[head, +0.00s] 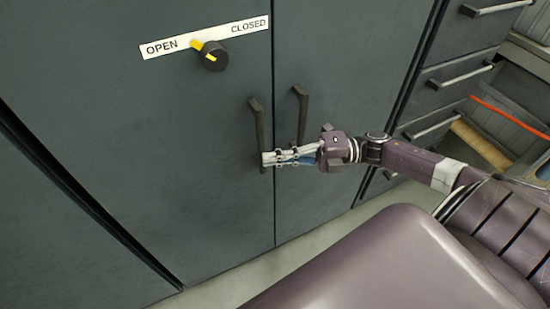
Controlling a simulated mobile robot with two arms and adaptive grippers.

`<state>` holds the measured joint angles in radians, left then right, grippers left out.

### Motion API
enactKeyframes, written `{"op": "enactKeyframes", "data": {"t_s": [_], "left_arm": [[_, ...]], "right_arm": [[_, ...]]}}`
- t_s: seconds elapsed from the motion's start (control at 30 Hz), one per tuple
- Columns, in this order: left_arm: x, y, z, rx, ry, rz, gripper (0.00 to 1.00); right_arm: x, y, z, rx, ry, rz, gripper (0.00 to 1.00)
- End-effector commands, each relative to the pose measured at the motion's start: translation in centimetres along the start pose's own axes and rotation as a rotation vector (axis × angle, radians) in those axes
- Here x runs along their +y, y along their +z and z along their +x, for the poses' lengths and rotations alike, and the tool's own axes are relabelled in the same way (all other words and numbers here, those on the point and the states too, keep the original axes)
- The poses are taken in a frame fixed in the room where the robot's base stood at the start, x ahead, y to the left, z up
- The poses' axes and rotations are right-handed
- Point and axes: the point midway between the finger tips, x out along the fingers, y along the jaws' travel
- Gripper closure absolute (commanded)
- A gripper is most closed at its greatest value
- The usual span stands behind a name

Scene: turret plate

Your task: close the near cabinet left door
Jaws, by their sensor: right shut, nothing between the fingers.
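The near cabinet's left door (150,130) is a dark grey panel that looks flush with the right door (345,80) beside it, with only a thin seam between them. The left door's handle (257,125) is a dark vertical bar near the seam. The right door's handle (301,105) is a similar bar just right of the seam. My right gripper (267,159) is shut and empty, its fingertips at the lower part of the left handle; I cannot tell whether they touch it. My left gripper is not in view.
A black knob (215,57) with a yellow pointer sits under an OPEN/CLOSED label (205,38) on the left door, its pointer toward OPEN. Drawers with bar handles (447,76) and an orange-red bar (510,117) are at the right. Grey floor shows below.

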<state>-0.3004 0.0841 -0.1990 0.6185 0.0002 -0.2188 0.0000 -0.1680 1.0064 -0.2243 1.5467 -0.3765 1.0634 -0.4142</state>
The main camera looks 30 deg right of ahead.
Motion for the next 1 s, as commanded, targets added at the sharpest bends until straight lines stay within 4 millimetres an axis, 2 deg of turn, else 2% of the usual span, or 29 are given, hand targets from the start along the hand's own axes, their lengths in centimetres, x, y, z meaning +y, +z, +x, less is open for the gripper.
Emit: {"op": "enactKeyframes", "data": {"t_s": [0.03, 0.17, 0.4, 0.6, 0.8, 1.0], "left_arm": [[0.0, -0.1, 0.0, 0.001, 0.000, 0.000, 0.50], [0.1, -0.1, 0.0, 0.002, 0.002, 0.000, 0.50], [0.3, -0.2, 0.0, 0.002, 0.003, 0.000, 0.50], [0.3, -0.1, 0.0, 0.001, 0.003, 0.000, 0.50], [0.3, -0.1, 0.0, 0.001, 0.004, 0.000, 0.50], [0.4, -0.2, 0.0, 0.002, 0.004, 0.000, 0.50]], "right_arm": [[0.8, 2.0, -0.7, -0.050, 0.003, -0.015, 1.00], [0.7, 1.7, -2.4, -0.046, 0.000, -0.014, 1.00], [0.5, 0.5, -7.5, -0.025, -0.003, -0.010, 1.00], [0.4, -0.3, -10.8, -0.012, 0.000, -0.009, 1.00], [0.4, -0.7, -12.2, -0.004, 0.002, -0.010, 1.00], [0.3, -0.7, -12.3, -0.007, 0.003, -0.008, 1.00]]}}
